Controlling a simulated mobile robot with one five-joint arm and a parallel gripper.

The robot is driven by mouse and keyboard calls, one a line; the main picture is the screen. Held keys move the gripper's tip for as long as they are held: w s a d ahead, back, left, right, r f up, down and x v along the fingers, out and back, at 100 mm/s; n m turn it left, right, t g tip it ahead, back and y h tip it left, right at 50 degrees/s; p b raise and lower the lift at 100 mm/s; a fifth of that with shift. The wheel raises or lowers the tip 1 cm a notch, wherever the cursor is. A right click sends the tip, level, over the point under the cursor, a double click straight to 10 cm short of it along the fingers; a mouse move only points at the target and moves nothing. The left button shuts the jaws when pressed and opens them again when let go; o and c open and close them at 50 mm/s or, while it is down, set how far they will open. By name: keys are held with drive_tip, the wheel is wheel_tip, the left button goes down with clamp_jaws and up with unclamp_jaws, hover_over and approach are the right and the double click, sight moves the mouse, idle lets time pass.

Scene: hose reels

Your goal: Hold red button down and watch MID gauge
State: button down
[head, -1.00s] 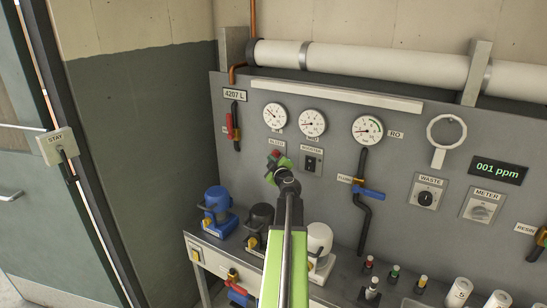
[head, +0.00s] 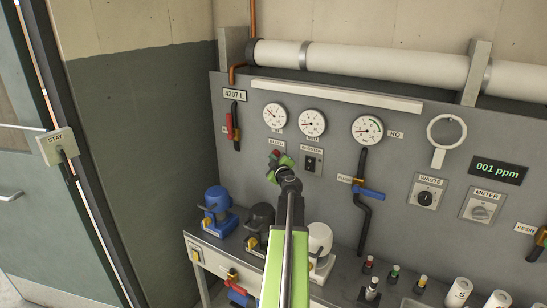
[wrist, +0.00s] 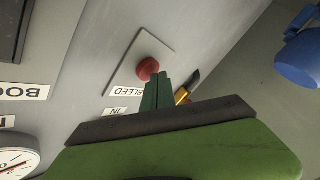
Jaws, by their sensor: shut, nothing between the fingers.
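The red button (wrist: 147,68) sits on a pale square plate above the BLEED label in the wrist view. In the head view, it (head: 275,153) is partly covered by my gripper (head: 274,164). My gripper's green fingers (wrist: 157,92) are shut and empty, with their tips at the button's edge. I cannot tell whether they touch or press it. The middle of three round gauges (head: 312,122) appears to be the MID gauge; its small label is too blurred to read. Its needle points left, toward the low side. A gauge (wrist: 14,163) also shows partly in the wrist view's corner.
The booster switch (head: 312,162) is just right of the button. A left gauge (head: 275,116) and the RO gauge (head: 367,130) flank the middle one. Blue (head: 217,208), black and white pumps stand on the bench below. A blue-handled valve (head: 368,191) is to the right.

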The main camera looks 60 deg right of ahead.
drive_tip(key=shift+d, duration=0.45)
idle(1.4)
drive_tip(key=shift+a, duration=0.1)
idle(1.1)
drive_tip(key=shift+a, duration=0.85)
drive_tip(key=shift+a, duration=0.1)
drive_tip(key=a, duration=0.4)
drive_tip(key=shift+a, duration=0.4)
